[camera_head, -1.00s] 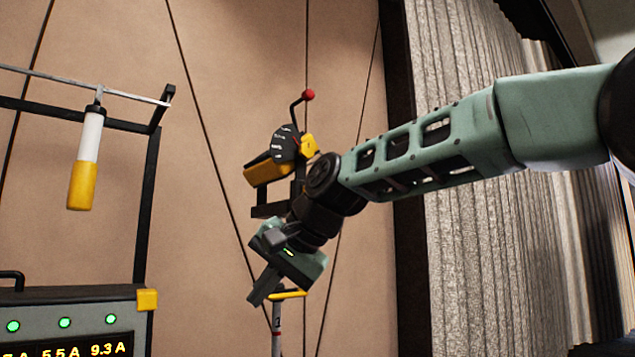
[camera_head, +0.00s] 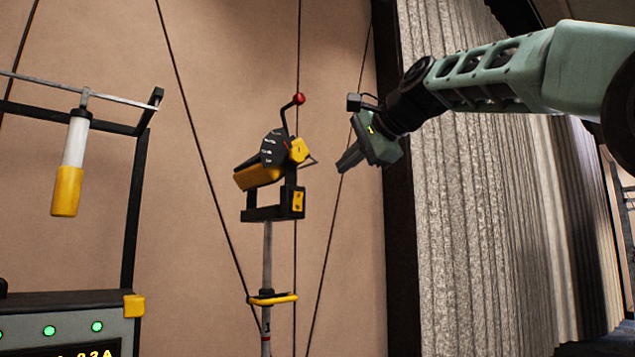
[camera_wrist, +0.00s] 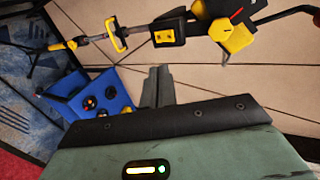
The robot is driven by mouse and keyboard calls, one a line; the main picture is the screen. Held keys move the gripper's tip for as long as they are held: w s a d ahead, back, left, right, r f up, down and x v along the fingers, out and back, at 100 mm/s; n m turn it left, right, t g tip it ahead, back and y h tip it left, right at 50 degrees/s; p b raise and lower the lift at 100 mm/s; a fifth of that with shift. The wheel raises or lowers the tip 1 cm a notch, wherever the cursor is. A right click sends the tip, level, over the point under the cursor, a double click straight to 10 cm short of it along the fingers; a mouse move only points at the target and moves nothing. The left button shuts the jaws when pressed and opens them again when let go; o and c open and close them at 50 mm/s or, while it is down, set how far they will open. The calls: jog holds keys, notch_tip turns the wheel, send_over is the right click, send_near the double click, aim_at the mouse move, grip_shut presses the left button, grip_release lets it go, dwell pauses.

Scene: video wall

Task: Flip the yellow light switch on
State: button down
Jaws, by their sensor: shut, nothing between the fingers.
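A small yellow switch plate (camera_head: 298,201) sits on the end of a black box (camera_head: 262,212), below a black and yellow device on a pole. In the wrist view the yellow switch (camera_wrist: 165,36) shows on the face of the black box, above and slightly right of my fingers. Its on or off position is too small to tell. My gripper (camera_head: 348,160) is shut and empty, to the right of the switch and a little higher in the head view, apart from it. In the wrist view the closed fingers (camera_wrist: 157,86) point toward the wall side.
The device (camera_head: 275,150) carries a red-knobbed lever (camera_head: 299,99). A yellow ring handle (camera_head: 273,299) is lower on the pole. A blue base (camera_wrist: 92,98) shows in the wrist view. A power unit (camera_head: 60,322) and hanging cylinder (camera_head: 69,165) stand left; grey curtains hang right.

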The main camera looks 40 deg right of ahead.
jog(key=p, duration=0.2)
send_near(299, 194)
notch_tip(299, 194, down, 3)
jog(key=w, duration=0.1)
jog(key=w+p, duration=0.1)
jog(key=w, duration=0.2)
jog(key=shift+w, duration=0.9)
jog(key=shift+r+p, duration=0.1)
jog(key=shift+p, duration=0.3)
jog(key=shift+w+r+g+p, duration=0.3)
jog(key=shift+r+p, duration=0.1)
jog(key=shift+p, duration=0.75)
jog(key=shift+w+f+p, duration=0.1)
jog(key=shift+p, duration=0.3)
jog(key=shift+f+b, duration=0.25)
jog(key=shift+b, duration=0.1)
